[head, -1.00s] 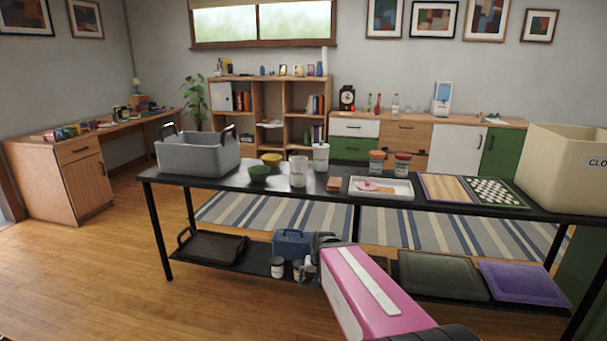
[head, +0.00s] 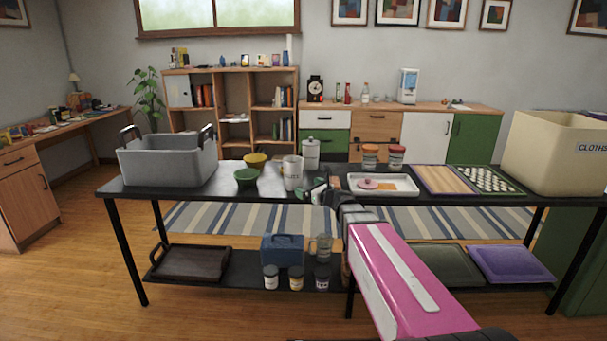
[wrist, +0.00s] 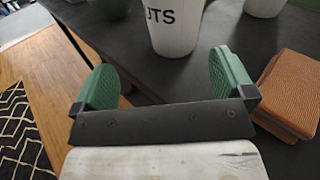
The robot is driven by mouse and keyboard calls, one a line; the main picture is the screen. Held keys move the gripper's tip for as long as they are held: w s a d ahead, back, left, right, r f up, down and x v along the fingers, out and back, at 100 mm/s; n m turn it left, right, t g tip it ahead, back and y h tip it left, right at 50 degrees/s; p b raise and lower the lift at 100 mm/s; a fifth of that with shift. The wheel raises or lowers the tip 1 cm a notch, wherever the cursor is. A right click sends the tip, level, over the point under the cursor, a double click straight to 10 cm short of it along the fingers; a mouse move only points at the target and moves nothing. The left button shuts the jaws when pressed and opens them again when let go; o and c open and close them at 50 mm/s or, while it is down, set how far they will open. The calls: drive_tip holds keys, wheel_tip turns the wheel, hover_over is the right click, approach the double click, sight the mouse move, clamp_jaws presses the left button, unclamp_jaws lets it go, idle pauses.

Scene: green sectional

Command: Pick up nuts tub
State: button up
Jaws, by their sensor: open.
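The nuts tub (head: 293,174) is a white, tapered tub with dark lettering, upright on the black table (head: 130,187). In the wrist view the tub (wrist: 175,32) shows the letters "UTS" and stands just ahead of my gripper, its top cut off by the frame. My gripper (wrist: 167,78) is open, with green pads apart and nothing between them. In the head view my gripper (head: 316,190) is at the table's front edge, close to the tub's right side.
A green bowl (head: 246,177), a yellow bowl (head: 255,160) and a lidded white canister (head: 310,153) stand near the tub. A brown block (wrist: 292,92) lies right of my gripper. A grey bin (head: 168,162) is at left, a white tray (head: 383,185) at right.

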sight(299, 178)
drive_tip(key=shift+w+d+r+m+t, duration=0.25)
drive_tip(key=shift+w+r+m+t, duration=0.15)
drive_tip(key=shift+w+m, duration=0.4)
drive_tip(key=shift+w+a, duration=0.2)
drive_tip(key=shift+w, duration=0.05)
drive_tip(key=x, duration=0.9)
drive_tip(key=shift+w+a+f, duration=0.15)
drive_tip(key=shift+w, duration=0.25)
drive_tip(key=shift+s, duration=0.1)
drive_tip(key=c, duration=1)
